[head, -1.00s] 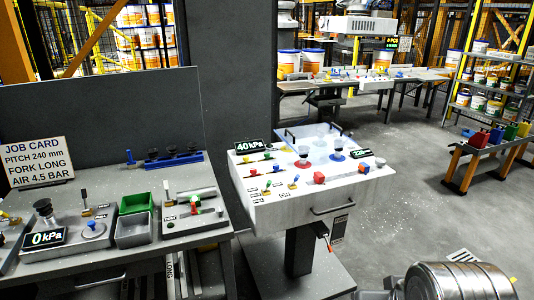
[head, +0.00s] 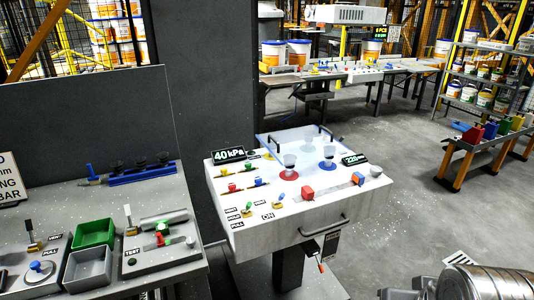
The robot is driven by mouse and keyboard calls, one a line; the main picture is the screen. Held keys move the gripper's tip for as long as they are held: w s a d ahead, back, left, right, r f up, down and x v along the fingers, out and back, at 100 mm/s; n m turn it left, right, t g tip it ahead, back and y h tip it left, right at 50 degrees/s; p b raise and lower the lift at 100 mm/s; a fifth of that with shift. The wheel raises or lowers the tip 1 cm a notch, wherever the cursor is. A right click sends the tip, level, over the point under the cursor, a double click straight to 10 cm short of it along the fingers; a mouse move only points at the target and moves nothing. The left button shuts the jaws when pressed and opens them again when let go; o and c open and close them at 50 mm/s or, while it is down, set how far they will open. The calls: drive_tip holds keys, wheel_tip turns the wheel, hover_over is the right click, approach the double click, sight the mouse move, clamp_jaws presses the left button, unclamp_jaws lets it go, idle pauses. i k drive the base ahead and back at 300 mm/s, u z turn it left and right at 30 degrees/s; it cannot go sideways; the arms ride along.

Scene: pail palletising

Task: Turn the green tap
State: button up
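The white sloped console (head: 265,228) stands in the middle of the head view. On its upper left part sits a group of small coloured taps (head: 240,178), with red, yellow, green and blue bits. They are too small to tell clearly which handle is green or how it is turned. On the grey bench at left, the TEST plate (head: 152,262) carries a small red and green fitting (head: 161,237) beside a grey cylinder. My gripper is not in view, so I cannot see whether it holds anything.
A 40 kPa display (head: 229,155) and a 220 display (head: 355,159) sit on the console. Its front handle (head: 323,226) juts out. Green (head: 93,233) and grey (head: 88,266) bins stand on the left bench. The floor (head: 405,190) right of the console is clear.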

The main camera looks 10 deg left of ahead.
sight(248, 165)
drive_tip(key=i, duration=0.85)
drive_tip(key=u, duration=0.8)
drive_tip(key=i, duration=0.6)
drive_tip(key=u, duration=0.35)
